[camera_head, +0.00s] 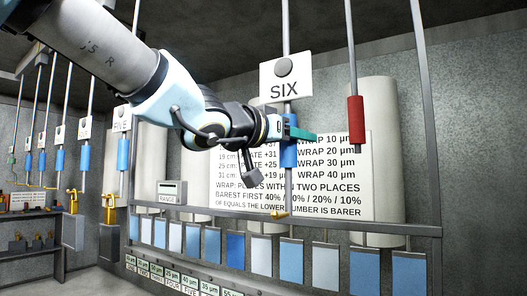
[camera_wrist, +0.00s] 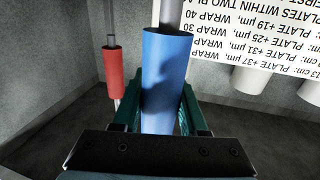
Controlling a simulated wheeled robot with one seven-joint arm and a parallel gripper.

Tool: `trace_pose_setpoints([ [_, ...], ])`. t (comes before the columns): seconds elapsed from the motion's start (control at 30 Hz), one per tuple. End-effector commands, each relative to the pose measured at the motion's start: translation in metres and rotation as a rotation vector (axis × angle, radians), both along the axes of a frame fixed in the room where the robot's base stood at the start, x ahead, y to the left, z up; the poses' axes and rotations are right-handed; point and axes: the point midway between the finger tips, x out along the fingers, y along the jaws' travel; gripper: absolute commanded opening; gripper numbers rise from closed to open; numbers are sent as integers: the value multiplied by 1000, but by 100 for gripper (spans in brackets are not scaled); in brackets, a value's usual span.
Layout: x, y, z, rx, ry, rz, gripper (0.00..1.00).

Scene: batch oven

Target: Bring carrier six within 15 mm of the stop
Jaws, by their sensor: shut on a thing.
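Carrier six hangs on a vertical rod under the white SIX sign (camera_head: 286,80).
A rail (camera_head: 330,225) with several hanging blue and pale plates runs below. A wall chart (camera_head: 350,180) is behind. Carrier five's sign (camera_head: 122,118) and more carriers hang at the left.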

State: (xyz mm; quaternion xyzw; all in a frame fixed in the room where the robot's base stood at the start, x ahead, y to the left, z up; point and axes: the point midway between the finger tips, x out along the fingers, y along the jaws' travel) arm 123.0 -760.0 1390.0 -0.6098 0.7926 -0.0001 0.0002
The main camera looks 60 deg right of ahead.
Motion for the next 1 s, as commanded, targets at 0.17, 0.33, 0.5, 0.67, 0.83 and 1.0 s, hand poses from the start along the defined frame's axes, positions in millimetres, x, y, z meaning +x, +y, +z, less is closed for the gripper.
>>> trace_pose_setpoints([
  [0.17, -26, 2, -4, 2, -1, -2, 0],
  [0.33, -35, 2, -2, 2, -1, 1, 0],
  [0.5, -36, 2, -1, 2, -1, 2, 0],
  [0.67, -35, 2, -1, 2, -1, 3, 0],
  [0.83, -35, 2, 0, 1, 1, 3, 56],
  [1.0, -34, 2, 0, 1, 1, 4, 72],
])
